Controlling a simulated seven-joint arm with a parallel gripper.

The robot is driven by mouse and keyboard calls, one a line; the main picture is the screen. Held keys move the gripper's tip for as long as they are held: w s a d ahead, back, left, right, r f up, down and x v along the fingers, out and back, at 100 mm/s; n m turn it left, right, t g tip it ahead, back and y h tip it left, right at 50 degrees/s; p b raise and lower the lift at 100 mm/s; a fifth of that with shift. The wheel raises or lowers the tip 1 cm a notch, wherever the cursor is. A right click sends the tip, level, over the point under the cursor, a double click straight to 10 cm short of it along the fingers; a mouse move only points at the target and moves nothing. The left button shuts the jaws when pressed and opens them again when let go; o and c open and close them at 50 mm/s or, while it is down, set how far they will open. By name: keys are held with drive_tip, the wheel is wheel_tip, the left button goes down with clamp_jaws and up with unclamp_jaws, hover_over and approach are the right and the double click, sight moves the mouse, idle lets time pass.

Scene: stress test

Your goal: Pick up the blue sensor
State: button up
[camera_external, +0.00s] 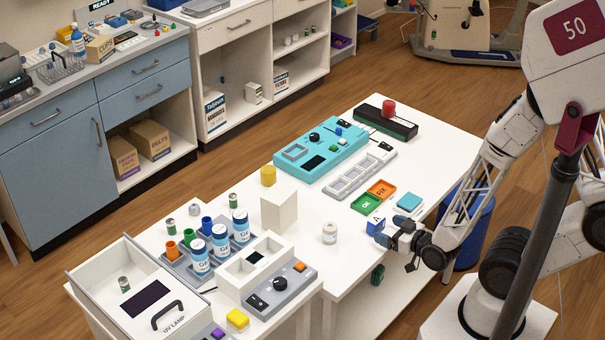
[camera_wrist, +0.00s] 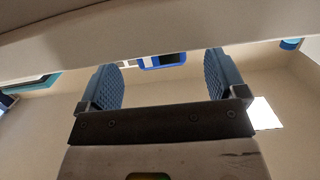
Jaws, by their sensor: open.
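No object is clearly marked as the blue sensor. A small blue and white block with a dark letter "A" (camera_external: 375,225) sits on the white table near its front right edge. A light-blue square block (camera_external: 409,202) lies just behind it to the right. My gripper (camera_external: 389,234) is low at the table's edge, right beside the lettered block; I cannot tell if they touch. In the wrist view my gripper (camera_wrist: 164,82) has its two blue ridged fingers apart, with nothing held. A blue and white item (camera_wrist: 162,61) shows beyond them, partly hidden by a pale bar.
Green and orange trays (camera_external: 366,203) lie behind the lettered block. A white jar (camera_external: 329,233) stands to its left. A teal panel (camera_external: 310,152) and grey slotted rack (camera_external: 360,172) lie farther back. A bottle rack and UV lamp box (camera_external: 125,286) fill the left.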

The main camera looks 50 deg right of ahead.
sight(381, 226)
drive_tip(key=shift+w, duration=0.1)
drive_tip(key=shift+w+f, duration=0.2)
drive_tip(key=shift+w, duration=1.05)
drive_tip(key=shift+w+f, duration=0.15)
drive_tip(key=shift+w, duration=1.05)
drive_tip(key=shift+c, duration=0.3)
drive_tip(key=c, duration=1)
drive_tip(key=shift+r, duration=0.1)
drive_tip(key=shift+r, duration=4.9)
